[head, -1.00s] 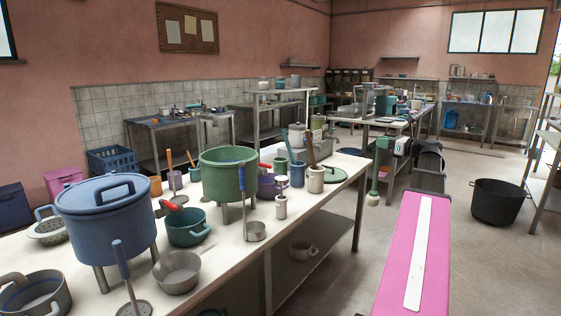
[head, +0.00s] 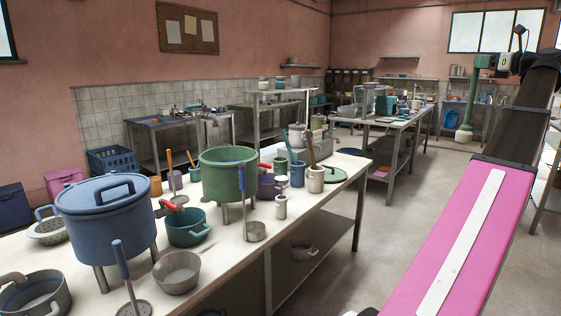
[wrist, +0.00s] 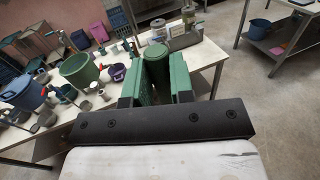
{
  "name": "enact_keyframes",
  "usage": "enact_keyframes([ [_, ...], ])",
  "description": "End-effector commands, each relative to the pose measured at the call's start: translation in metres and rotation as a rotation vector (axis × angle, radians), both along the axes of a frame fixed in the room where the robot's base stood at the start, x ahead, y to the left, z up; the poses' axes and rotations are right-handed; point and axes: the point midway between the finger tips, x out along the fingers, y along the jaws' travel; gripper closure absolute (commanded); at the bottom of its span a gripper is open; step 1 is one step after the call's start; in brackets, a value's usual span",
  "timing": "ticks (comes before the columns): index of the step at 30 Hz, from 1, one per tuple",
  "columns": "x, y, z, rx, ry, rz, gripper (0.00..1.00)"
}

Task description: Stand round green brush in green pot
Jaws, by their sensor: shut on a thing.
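The round green brush (head: 468,108) hangs from my gripper (head: 486,62) at the upper right of the head view, green handle up and pale round head down, clear of any surface. In the wrist view the green brush (wrist: 156,66) sits between the two fingers of my gripper (wrist: 157,82), which is shut on it. On the near table stand a large green pot (head: 222,177) on legs, a dark green pot (head: 188,230) with a red handle lying across it, and a small green utensil pot (head: 281,178). I cannot tell which is meant. My gripper is far right of all three.
The near table (head: 337,198) also carries a blue lidded pot (head: 105,220), a grey pan (head: 177,272), a grey utensil pot (head: 315,181) and a purple pot (head: 267,186). The floor (head: 400,235) right of the table is open. Another table (head: 388,123) stands behind.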

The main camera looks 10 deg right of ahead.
Motion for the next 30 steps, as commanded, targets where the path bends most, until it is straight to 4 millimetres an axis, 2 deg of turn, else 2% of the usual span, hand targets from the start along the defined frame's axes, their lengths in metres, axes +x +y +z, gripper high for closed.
enact_keyframes([
  [16, 0.000, -0.001, 0.004, 0.000, -0.001, 0.000, 1.00],
  [30, 0.001, -0.001, 0.049, -0.002, -0.001, 0.000, 1.00],
])
